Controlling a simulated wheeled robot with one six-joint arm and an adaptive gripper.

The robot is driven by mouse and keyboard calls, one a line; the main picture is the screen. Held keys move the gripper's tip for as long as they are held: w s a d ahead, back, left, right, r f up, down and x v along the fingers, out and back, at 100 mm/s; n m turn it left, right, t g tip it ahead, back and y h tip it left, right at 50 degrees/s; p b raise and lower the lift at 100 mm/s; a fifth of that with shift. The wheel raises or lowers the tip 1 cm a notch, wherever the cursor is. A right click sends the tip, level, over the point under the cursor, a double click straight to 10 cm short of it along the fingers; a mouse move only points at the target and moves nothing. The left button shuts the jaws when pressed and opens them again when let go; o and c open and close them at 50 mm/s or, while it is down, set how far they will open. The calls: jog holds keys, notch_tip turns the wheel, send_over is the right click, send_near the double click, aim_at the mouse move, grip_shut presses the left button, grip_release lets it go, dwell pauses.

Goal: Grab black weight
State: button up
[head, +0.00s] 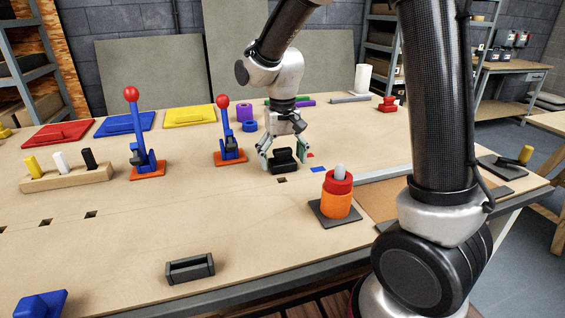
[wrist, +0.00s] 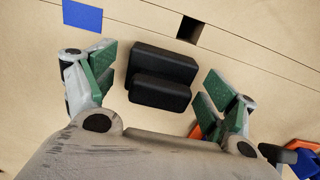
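The black weight (head: 284,160) is a dark block with a raised bar on top, lying on the wooden table. In the wrist view the black weight (wrist: 162,75) lies between the two green-padded fingers. My gripper (head: 283,157) is open and low over the table, with its fingers on either side of the weight. In the wrist view my gripper (wrist: 160,95) shows a gap between each finger and the weight, so neither touches it.
Close by on the table are a blue-and-orange toggle clamp (head: 230,150), an orange-and-red ring stack (head: 337,195) and a blue square (head: 321,169). A black handle-like block (head: 190,268) lies at the front edge. The front middle is mostly clear.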

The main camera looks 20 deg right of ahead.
jog(key=c, duration=1.5)
